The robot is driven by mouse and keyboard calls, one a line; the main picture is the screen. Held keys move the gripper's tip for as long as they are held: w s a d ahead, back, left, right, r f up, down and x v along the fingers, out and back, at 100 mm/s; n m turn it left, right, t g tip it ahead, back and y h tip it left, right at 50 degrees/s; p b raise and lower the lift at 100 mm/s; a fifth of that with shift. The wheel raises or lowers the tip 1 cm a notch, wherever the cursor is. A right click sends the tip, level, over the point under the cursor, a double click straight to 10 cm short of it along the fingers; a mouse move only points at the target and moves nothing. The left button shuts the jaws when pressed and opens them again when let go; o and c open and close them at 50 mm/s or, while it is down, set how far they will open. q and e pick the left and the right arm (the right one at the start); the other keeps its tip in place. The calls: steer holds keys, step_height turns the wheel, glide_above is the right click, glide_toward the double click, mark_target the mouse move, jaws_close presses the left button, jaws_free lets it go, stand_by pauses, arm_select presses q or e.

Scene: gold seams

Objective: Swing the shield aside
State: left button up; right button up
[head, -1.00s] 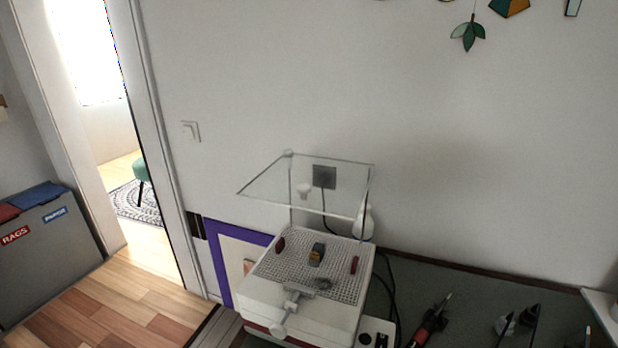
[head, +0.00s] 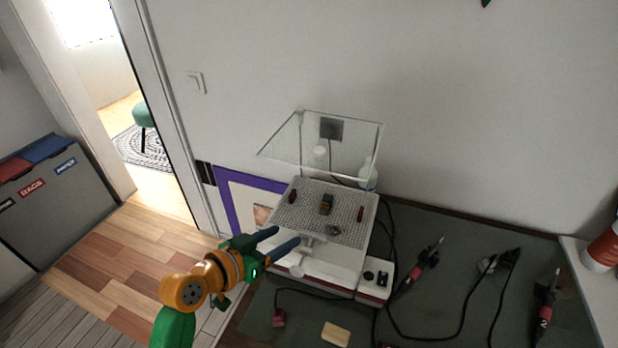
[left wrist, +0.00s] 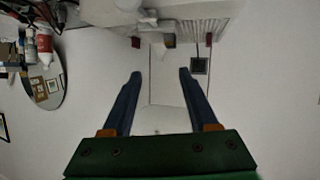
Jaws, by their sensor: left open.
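The clear shield (head: 290,141) is a see-through panel with bright edges. It hangs tilted above the white machine (head: 318,265), held at the back by a thin post. Under it is the perforated top (head: 300,210) with small dark red and grey parts. My left gripper (head: 288,236) is at the machine's front left, close to the pale knob and bracket (head: 297,268), below the shield and apart from it. Its blue fingers are open and empty in the left wrist view (left wrist: 160,74), where I cannot clearly make out the shield. My right gripper is not in view.
A dark bench mat (head: 440,260) to the right carries a red-handled tool (head: 422,262), black cables and other tools. The wall is behind; open floor lies left.

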mark_target(315, 153)
arm_select(q)
steer(key=w+d+r+m+t+h, duration=0.1)
steer(key=w+r+h, duration=0.1)
steer(key=r, duration=0.5)
steer(key=w+d+r+m+t+h, duration=0.1)
steer(key=r+t+h, duration=0.1)
steer(key=r, duration=0.6)
steer(key=p+x, duration=0.2)
steer(key=x, duration=0.5)
steer(key=shift+a+f+p, duration=0.15)
steer(key=shift+p, duration=0.2)
steer(key=shift+a, duration=0.1)
jaws_close()
steer(key=shift+f, duration=0.1)
